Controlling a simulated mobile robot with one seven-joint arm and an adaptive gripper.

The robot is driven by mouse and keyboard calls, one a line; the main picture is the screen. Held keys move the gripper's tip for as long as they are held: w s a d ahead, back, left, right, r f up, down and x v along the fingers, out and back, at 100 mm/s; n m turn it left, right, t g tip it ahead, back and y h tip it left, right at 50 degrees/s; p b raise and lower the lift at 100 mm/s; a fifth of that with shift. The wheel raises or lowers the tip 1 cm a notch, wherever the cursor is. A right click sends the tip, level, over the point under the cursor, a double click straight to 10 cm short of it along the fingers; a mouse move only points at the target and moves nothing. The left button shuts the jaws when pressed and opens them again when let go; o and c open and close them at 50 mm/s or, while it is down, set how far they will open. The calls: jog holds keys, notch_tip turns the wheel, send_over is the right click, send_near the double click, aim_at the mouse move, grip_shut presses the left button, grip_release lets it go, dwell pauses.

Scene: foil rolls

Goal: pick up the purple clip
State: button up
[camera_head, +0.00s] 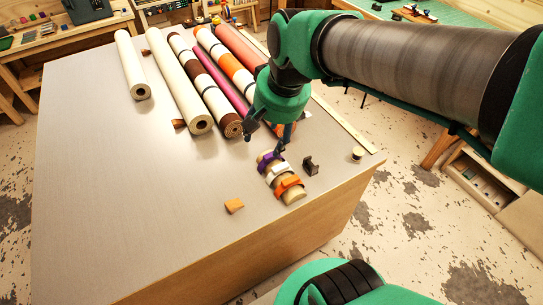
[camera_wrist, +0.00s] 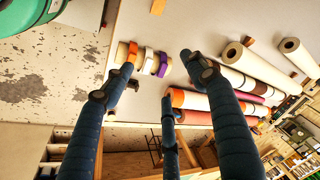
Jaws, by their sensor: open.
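The purple clip (camera_head: 264,163) sits around a short tan roll (camera_head: 293,197) near the table's front right. A white clip (camera_head: 278,170) and an orange clip (camera_head: 289,185) are on the same roll. In the wrist view the purple clip (camera_wrist: 162,64) is at one end of the row, beside the white clip (camera_wrist: 148,61) and the orange clip (camera_wrist: 132,53). My gripper (camera_head: 267,139) is just behind and above the purple clip in the head view. Its dark fingers (camera_wrist: 160,76) are spread and empty, apart from the clip.
Several long rolls, cream (camera_head: 180,80), magenta (camera_head: 223,78) and others, lie behind the gripper. A dark brown clip (camera_head: 311,167) stands right of the short roll. A tan block (camera_head: 234,206) lies front left. The table (camera_head: 110,200) is clear at left.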

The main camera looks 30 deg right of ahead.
jog(key=w+d+f+m+g+y+p, duration=0.3)
jog(key=w+d+f+m+y+p, duration=0.1)
jog(key=w+d+f+m, duration=0.8)
jog(key=w+d+f, duration=0.2)
jog(key=d+f, duration=0.2)
jog(key=shift+f+m+g+p, duration=0.15)
jog(key=shift+m+g+p, duration=0.15)
jog(key=shift+m+p, duration=0.1)
jog(key=shift+w+a, duration=0.1)
send_near(272, 160)
jog(key=shift+b+x, duration=0.35)
jog(key=shift+x, duration=0.8)
jog(key=shift+f, duration=0.15)
jog(key=shift+w+b+x, duration=0.15)
jog(key=shift+x, duration=1.1)
jog(key=shift+w+b+x, duration=0.15)
jog(key=shift+x, duration=1.1)
